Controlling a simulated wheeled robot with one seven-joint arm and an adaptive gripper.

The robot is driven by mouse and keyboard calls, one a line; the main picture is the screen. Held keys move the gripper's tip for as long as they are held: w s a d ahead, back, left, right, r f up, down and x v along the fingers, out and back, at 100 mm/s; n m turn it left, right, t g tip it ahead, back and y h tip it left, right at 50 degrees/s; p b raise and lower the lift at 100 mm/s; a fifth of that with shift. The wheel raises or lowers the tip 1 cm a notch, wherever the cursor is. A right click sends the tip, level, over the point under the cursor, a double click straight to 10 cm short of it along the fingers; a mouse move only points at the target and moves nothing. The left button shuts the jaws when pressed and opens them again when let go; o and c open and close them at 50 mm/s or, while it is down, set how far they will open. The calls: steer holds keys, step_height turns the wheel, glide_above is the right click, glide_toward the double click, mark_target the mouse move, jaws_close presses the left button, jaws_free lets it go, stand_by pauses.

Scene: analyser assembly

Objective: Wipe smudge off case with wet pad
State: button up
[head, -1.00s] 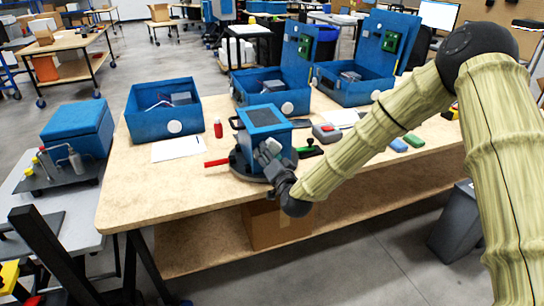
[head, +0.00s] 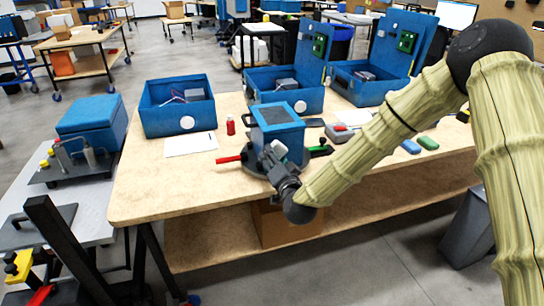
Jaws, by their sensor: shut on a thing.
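My gripper (head: 276,158) is at the case's front face, shut on a small pale pad (head: 279,148). The pad is at or very close to that face; I cannot tell whether it touches. The gripper and pad hide part of the front face, and I cannot make out the smudge.
Open blue boxes (head: 179,117) stand along the back of the wooden bench (head: 150,190). Blue and green blocks (head: 428,143) lie to the right. The bench's front left is clear.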

steer(key=shift+v, duration=2.1)
steer(key=shift+s, duration=0.1)
steer(key=shift+v, duration=1.45)
